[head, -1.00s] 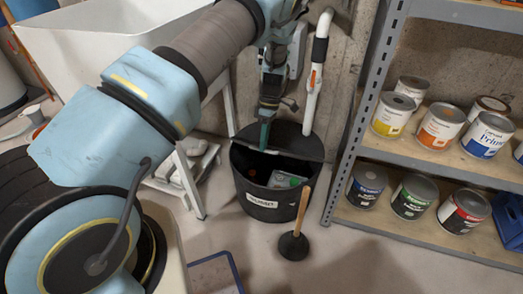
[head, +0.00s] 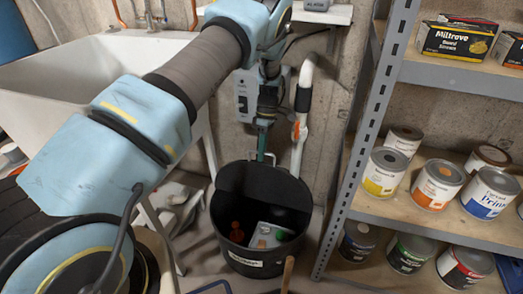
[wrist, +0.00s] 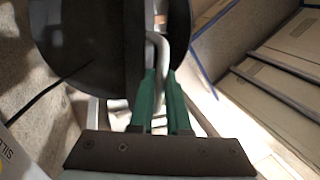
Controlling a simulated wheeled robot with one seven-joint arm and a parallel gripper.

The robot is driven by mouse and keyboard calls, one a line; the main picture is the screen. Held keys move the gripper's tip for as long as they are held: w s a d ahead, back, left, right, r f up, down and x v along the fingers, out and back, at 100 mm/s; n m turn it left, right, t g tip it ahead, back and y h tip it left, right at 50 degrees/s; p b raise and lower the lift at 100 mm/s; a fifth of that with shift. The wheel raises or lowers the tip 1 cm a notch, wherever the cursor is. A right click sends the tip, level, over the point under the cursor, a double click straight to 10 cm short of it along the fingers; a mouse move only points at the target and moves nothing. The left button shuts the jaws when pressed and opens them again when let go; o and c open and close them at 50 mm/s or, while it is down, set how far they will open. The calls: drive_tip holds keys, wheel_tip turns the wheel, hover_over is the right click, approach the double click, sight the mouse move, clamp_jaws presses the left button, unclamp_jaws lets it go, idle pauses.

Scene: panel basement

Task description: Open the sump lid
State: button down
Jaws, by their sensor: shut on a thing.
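The black sump basin (head: 230,255) stands on the floor, its mouth open towards me. Its dark lid (head: 262,182) stands steeply raised at the back of the basin. The lid also shows as a dark disc in the wrist view (wrist: 85,45). My gripper (head: 263,150) is at the lid's upper edge. In the wrist view its green fingers (wrist: 160,85) are shut on a pale bar-like lid handle (wrist: 158,45). The exact grip on the handle is partly hidden. An orange item (head: 237,232) and a grey box (head: 270,235) show inside the basin.
A white pipe (head: 299,130) rises close behind the basin's right side. A metal shelf (head: 360,125) with paint cans stands to the right. A white sink (head: 95,65) is at the left. A wooden plunger handle (head: 288,272) stands in front of the basin.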

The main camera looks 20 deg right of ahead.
drive_tip(key=shift+w+d, duration=0.3)
drive_tip(key=shift+w, duration=0.05)
drive_tip(key=shift+r, duration=0.15)
drive_tip(key=c, duration=0.9)
unclamp_jaws()
drive_tip(key=v, duration=0.7)
drive_tip(key=shift+w+r, duration=0.1)
drive_tip(key=shift+r, duration=0.15)
